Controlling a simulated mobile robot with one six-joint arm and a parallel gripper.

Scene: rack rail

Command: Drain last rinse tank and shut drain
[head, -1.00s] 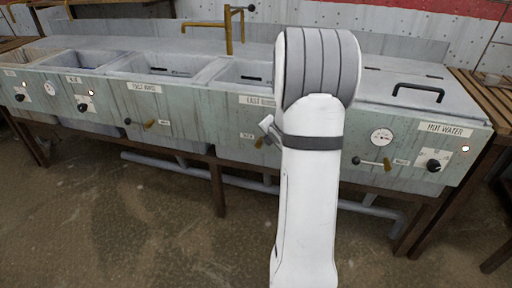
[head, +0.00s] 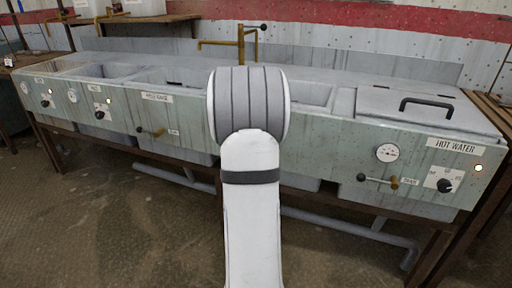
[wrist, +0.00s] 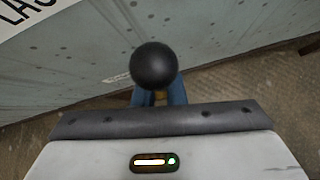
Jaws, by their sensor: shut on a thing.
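The last rinse tank (head: 312,95) shows partly behind my arm in the head view. My arm covers its label and drain lever there. In the wrist view, part of its label (wrist: 22,10), reading "LAS", shows at the upper left on the grey-green front panel (wrist: 75,55). The drain lever's black ball knob (wrist: 154,65) is close to the camera. My gripper (wrist: 158,98) has its blue fingers around the lever just below the knob, with a brass-coloured piece between them. It is shut on the lever. The tank's water level and the drain's flow are hidden.
The mid rinse drain lever (head: 152,133) is to the left. The hot water tank's lever (head: 378,181), dial (head: 387,152) and black knob (head: 444,186) are to the right. A brass tap (head: 240,42) stands behind. Grey pipes (head: 345,228) run below; the floor in front is clear.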

